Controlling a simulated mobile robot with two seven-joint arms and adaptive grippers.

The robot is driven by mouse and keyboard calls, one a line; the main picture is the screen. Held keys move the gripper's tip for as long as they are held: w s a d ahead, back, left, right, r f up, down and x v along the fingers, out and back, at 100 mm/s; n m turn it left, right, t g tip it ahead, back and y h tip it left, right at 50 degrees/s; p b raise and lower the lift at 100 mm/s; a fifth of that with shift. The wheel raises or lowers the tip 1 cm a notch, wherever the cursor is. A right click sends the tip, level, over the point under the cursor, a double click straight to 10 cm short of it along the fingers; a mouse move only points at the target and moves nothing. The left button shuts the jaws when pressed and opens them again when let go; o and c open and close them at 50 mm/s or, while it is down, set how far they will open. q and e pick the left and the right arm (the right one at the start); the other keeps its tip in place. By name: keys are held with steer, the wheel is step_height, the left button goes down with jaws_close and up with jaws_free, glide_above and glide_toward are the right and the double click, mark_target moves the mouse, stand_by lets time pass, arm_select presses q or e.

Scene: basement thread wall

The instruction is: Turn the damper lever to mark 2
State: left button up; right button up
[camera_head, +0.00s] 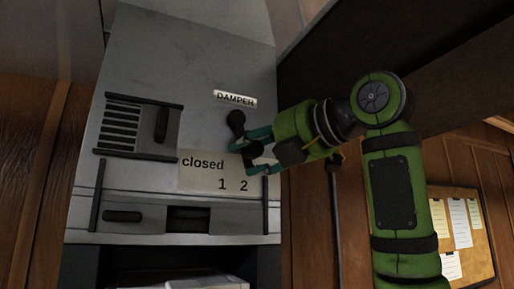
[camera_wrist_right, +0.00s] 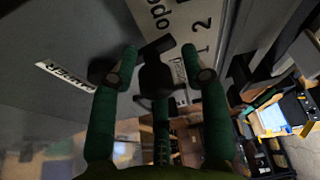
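The damper lever (camera_head: 237,122) is black and sits on a grey metal cabinet, below the DAMPER label (camera_head: 235,98). It slants down and slightly right, and its lower end is partly hidden by my right gripper (camera_head: 243,158). The mark plate (camera_head: 203,174) below reads closed, 1 and 2; the lever's lower part is above the right side of the plate, near 2. In the right wrist view, my green fingers (camera_wrist_right: 159,68) stand apart on either side of a black lever part (camera_wrist_right: 156,78). Contact cannot be told. My left gripper is not in view.
A vent with a black slider (camera_head: 137,125) is left of the lever. A drawer-like panel (camera_head: 150,217) with black handles lies below the plate. A dark beam overhangs at upper right, and a pinboard (camera_head: 466,240) hangs at far right.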

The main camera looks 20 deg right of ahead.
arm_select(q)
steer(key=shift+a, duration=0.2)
arm_select(e)
steer(key=shift+r, duration=0.1)
steer(key=shift+s+d, duration=0.1)
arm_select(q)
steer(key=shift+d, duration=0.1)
arm_select(e)
steer(key=v, duration=1.1)
steer(key=shift+s, duration=0.4)
